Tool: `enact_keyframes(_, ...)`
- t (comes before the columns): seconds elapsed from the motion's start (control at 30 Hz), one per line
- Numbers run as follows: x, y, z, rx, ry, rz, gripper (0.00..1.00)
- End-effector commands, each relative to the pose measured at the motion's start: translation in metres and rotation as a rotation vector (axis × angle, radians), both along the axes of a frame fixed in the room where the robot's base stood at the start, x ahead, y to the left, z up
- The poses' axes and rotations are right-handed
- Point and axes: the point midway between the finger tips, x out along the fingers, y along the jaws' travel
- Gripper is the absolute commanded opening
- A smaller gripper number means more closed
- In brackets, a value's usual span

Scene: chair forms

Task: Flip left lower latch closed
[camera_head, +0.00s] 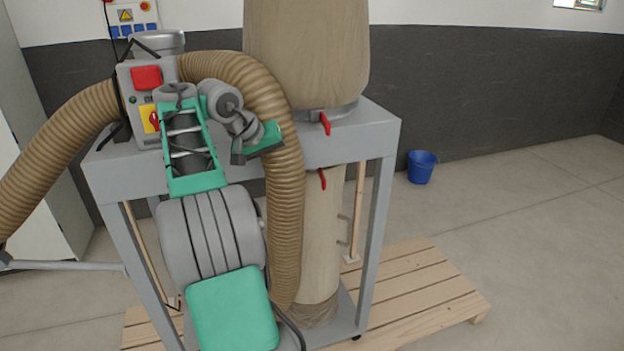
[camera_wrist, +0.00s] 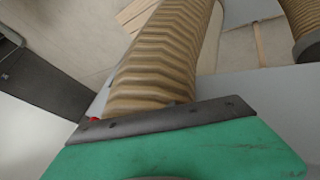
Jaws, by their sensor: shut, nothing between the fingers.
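Two red latches show in the head view on the grey collector frame. The upper latch (camera_head: 325,123) sits at the base of the upper bag. The lower latch (camera_head: 322,179) sits at the top rim of the lower bag, just right of the ribbed hose. Any latch farther left is hidden behind the hose and my arm. My gripper (camera_head: 258,146) is shut and empty, left of both latches and close to the hose. In the wrist view its green body with a dark edge fills the bottom, and a small red bit (camera_wrist: 93,119) shows at that edge; I cannot tell what it is.
The ribbed hose (camera_head: 286,220) curves down beside my gripper. A control box with a red switch (camera_head: 147,77) stands at the left. The upper bag (camera_head: 305,50) rises above the frame's top (camera_head: 375,125). A pallet (camera_head: 420,290) lies below. A blue bucket (camera_head: 422,166) stands on open floor.

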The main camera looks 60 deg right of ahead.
Motion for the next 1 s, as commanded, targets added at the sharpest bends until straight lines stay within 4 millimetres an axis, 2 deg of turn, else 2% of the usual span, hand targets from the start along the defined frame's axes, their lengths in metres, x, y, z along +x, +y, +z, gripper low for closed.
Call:
enact_keyframes(0.17, -0.002, -0.006, -0.012, 0.000, 0.001, -0.001, 0.00)
enact_keyframes(0.6, -0.018, -0.059, -0.085, 0.002, 0.001, -0.001, 0.00)
enact_keyframes(0.8, -0.044, -0.076, -0.079, -0.001, -0.002, -0.001, 0.00)
enact_keyframes(1.0, -0.049, -0.080, -0.080, -0.001, -0.002, 0.002, 0.00)
